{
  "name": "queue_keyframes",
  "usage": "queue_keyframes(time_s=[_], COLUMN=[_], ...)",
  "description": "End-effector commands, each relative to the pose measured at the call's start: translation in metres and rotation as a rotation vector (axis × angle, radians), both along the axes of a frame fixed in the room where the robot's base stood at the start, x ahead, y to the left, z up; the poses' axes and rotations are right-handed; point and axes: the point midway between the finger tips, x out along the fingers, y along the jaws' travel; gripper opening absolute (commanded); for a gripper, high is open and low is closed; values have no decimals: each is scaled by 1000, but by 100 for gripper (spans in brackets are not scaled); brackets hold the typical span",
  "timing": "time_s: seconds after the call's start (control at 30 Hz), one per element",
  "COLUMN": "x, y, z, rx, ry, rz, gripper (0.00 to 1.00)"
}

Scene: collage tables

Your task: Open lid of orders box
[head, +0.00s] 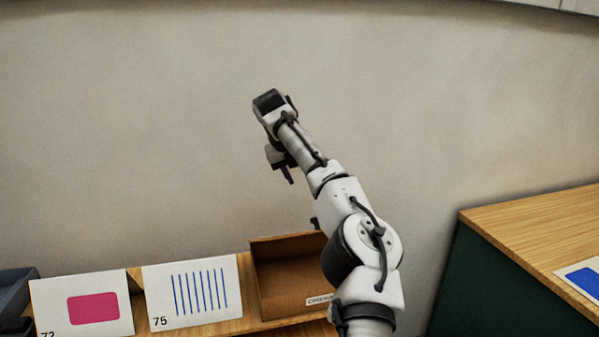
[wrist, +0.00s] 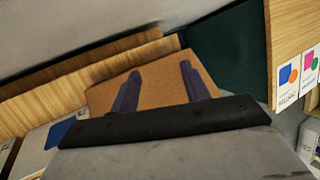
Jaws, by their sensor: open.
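The orders box (head: 290,272) is brown, on the wooden table in the lower middle of the head view, with a white label (head: 320,299) low on it, partly cut off by my arm. Its brown inner faces and raised rim show; I cannot tell clearly where the lid ends and the box begins. My gripper (head: 285,176) is up in the air above and behind the box's level, pointing down. In the wrist view, my gripper (wrist: 159,70) has its two dark fingers apart with nothing between them, over a flat brown panel (wrist: 150,92), probably the box.
White cards numbered 72 (head: 60,305) and 75 (head: 190,320) stand left of the box. A dark tray (head: 15,290) is at far left. A second wood-topped table (head: 540,225) with a dark green side stands at right. The wall behind is bare.

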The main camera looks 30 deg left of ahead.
Motion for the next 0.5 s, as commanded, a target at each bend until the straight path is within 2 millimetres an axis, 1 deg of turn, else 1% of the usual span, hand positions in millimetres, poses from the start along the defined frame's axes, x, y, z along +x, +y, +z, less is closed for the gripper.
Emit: queue_keyframes(time_s=[0.17, 0.27, 0.37, 0.5], x=[-2, -8, -18, -34], y=[0, 2, 3, 6], z=[4, 15, 33, 63], rx=[1, 2, 2, 3], ry=[-1, -4, -4, -3], rz=[0, 1, 1, 1], gripper=[46, 46, 46, 46])
